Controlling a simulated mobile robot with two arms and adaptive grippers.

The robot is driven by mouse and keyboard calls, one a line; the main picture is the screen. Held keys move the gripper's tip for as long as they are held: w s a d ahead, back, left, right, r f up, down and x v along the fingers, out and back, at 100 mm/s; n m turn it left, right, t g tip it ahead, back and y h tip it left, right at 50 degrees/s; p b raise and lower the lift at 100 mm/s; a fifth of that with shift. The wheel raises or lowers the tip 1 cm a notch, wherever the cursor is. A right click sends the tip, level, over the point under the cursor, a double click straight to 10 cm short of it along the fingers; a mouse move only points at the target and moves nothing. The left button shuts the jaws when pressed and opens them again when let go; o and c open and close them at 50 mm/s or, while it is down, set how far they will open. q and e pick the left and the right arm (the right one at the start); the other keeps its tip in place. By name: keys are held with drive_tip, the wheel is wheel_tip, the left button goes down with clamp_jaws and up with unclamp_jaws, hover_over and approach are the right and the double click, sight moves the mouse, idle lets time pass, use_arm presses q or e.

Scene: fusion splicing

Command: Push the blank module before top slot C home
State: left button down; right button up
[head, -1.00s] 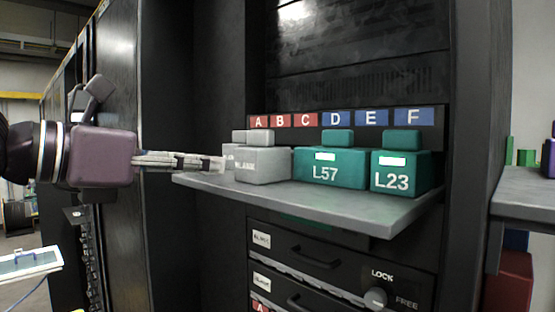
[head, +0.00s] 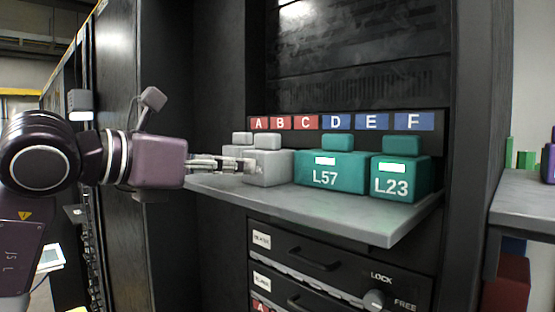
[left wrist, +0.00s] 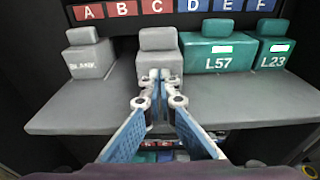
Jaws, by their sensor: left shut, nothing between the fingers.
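The grey blank module (left wrist: 159,46) before slot C stands on the shelf, upright with a grey block on top; it also shows in the head view (head: 270,168). My left gripper (left wrist: 160,76) is shut and empty, its fingertips right at the module's front face. I cannot tell whether they touch it. In the head view my left gripper (head: 252,165) comes in from the left and covers part of that face. The red C label (left wrist: 159,8) is on the strip behind the module. My right gripper is not in view.
Another grey blank module (left wrist: 90,56) stands to the left, before A. Teal modules L57 (head: 330,172) and L23 (head: 400,177) stand close on the right. The grey shelf (head: 330,212) is bare in front. Drawers with handles (head: 315,260) and a LOCK/FREE knob (head: 374,299) are below.

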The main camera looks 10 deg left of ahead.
sight(259, 165)
use_arm(q)
drive_tip(key=shift+r+p+x, duration=0.2)
drive_tip(key=shift+p+x, duration=0.15)
drive_tip(key=shift+x, duration=1.05)
drive_tip(key=shift+r+p+x, duration=0.2)
drive_tip(key=shift+p+x, duration=0.15)
drive_tip(key=shift+x, duration=1.05)
drive_tip(key=shift+s+a+b, duration=0.35)
drive_tip(key=shift+s+b, duration=0.1)
drive_tip(key=shift+b, duration=0.05)
drive_tip(key=v, duration=0.1)
drive_tip(key=b+v, duration=0.1)
drive_tip(key=v, duration=0.2)
drive_tip(key=shift+s+a+f+b, duration=0.15)
drive_tip(key=shift+f+b, duration=0.2)
drive_tip(key=shift+f, duration=0.05)
drive_tip(key=shift+b+v, duration=0.35)
drive_tip(key=shift+v, duration=1)
drive_tip(key=shift+f, duration=0.1)
